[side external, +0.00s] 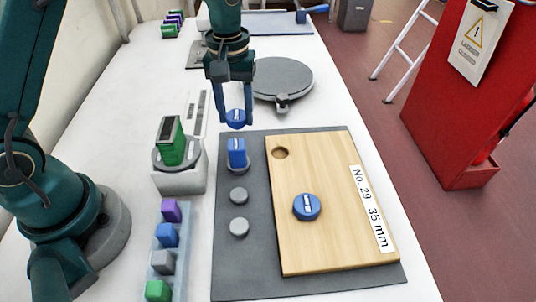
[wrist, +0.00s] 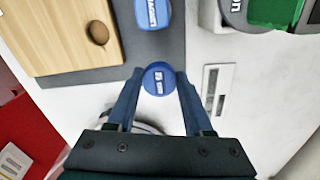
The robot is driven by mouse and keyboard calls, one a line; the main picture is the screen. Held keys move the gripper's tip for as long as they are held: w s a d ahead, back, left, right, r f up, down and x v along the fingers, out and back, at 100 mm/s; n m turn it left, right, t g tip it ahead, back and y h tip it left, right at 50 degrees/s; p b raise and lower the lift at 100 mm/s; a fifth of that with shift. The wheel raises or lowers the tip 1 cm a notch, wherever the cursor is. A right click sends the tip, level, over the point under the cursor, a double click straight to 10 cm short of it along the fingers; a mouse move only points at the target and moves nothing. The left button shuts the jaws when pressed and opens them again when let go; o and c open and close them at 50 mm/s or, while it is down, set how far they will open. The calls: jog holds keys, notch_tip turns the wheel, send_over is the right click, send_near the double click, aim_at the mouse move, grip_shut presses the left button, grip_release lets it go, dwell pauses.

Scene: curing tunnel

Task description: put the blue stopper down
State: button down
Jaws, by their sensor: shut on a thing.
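My gripper (side external: 235,110) is shut on a round blue stopper (side external: 236,120) with a white label. The stopper is between the fingertips, near the far left edge of the grey mat; its exact height is hard to tell. The wrist view shows the stopper (wrist: 159,78) top-on with both fingers beside it. A wooden board (side external: 325,240), marked "No. 29 35 mm", lies on the mat. It has an empty round hole (side external: 281,153) at its far left corner. Another round blue stopper (side external: 307,207) sits in or on the board's middle.
On the grey mat (side external: 240,270), a blue block (side external: 237,151) stands on a grey disc beside two grey discs. A green block (side external: 171,140) is on a white device at left. A round grey plate (side external: 283,77) lies beyond. Several coloured blocks line the near left.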

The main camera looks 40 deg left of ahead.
aim_at(236, 116)
jog(key=shift+f, duration=1.9)
jog(key=shift+f, duration=0.15)
jog(key=shift+c, duration=1.5)
grip_release()
